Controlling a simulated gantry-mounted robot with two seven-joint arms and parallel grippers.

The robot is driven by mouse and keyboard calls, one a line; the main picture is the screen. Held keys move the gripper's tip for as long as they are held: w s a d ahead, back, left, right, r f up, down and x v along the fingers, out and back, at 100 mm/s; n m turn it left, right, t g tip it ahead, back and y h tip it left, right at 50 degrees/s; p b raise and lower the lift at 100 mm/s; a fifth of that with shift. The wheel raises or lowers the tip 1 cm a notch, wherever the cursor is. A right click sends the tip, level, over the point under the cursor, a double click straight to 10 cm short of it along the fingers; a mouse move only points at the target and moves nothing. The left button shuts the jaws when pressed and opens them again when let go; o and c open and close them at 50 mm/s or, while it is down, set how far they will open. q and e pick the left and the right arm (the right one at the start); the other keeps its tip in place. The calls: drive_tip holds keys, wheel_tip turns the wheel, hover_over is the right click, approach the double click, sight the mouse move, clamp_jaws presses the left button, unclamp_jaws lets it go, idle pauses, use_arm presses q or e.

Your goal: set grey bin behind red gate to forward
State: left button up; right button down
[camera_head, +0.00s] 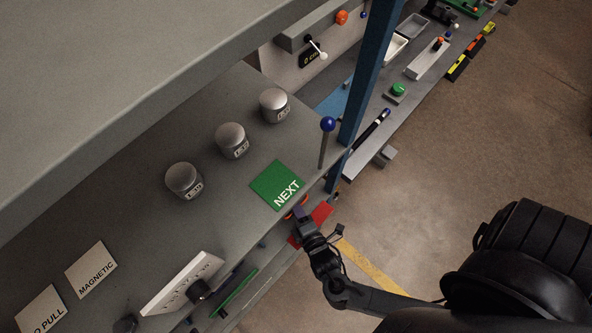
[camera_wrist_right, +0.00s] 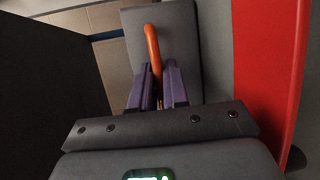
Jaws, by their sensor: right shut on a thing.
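The red gate shows in the head view as a red panel (camera_head: 322,212) under the edge of the upper shelf, and in the right wrist view as a tall red panel (camera_wrist_right: 262,70) at the right. Beside it in the wrist view is a grey block face (camera_wrist_right: 185,35), which may be the grey bin. An orange handle (camera_wrist_right: 152,45) stands out in front of that face. My right gripper (camera_head: 302,214), with purple fingers, is shut on the orange handle; the fingers (camera_wrist_right: 158,85) hide its lower end. My left gripper is in neither view.
A green NEXT plate (camera_head: 276,186), a blue-knobbed lever (camera_head: 326,145) and several grey knobs (camera_head: 230,140) are on the shelf above. A blue post (camera_head: 366,75) rises near my right gripper. A dark wall (camera_wrist_right: 50,80) fills the left of the wrist view. Open floor (camera_head: 450,160) lies right.

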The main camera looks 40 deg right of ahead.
drive_tip(key=c, duration=1.4)
unclamp_jaws()
drive_tip(key=shift+s+r, duration=0.1)
drive_tip(key=shift+s, duration=0.05)
drive_tip(key=shift+o, duration=1)
drive_tip(key=shift+s, duration=0.15)
drive_tip(key=shift+s+a, duration=0.15)
drive_tip(key=shift+s, duration=0.15)
drive_tip(key=v, duration=1)
drive_tip(key=shift+r, duration=0.1)
